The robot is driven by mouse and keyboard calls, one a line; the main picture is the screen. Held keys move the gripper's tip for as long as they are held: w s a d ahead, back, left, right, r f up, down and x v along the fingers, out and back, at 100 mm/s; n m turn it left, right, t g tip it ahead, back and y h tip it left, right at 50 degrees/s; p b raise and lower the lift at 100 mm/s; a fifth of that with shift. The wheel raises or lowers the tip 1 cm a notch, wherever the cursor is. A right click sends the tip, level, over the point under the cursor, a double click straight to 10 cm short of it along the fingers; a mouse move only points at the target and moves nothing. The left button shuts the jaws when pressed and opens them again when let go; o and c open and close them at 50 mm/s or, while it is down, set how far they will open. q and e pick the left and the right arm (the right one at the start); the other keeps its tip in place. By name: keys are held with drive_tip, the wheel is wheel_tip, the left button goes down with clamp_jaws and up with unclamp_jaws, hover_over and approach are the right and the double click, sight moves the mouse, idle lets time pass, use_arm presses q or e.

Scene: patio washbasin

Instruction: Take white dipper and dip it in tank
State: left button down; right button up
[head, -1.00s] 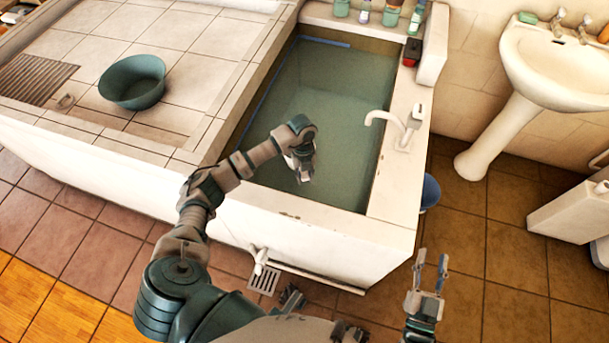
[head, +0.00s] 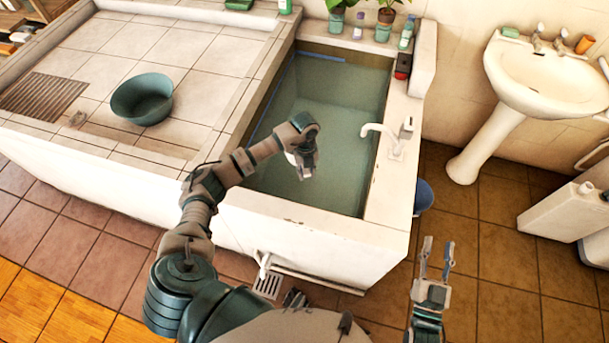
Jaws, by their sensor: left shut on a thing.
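The tank (head: 262,210) is a white-walled basin of greenish water in the middle of the head view. My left arm reaches over its front wall. My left gripper (head: 304,168) points down over the water near the front of the tank, and is shut. A small white patch of the white dipper (head: 291,158) shows beside it. The rest of the dipper is hidden by the gripper and wrist, and I cannot tell whether it touches the water. My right gripper (head: 437,245) is open and empty, outside the tank at its lower right.
A white tap (head: 380,130) stands on the tank's right rim. A green basin (head: 142,99) sits on the tiled ledge to the left. Potted plants and bottles line the back rim. A white pedestal sink (head: 545,75) stands at right.

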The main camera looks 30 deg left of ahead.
use_arm(q)
wheel_tip(320, 180, up, 14)
drive_tip(key=p, duration=1)
drive_tip(key=shift+t+y, duration=0.3)
drive_tip(key=shift+t, duration=0.1)
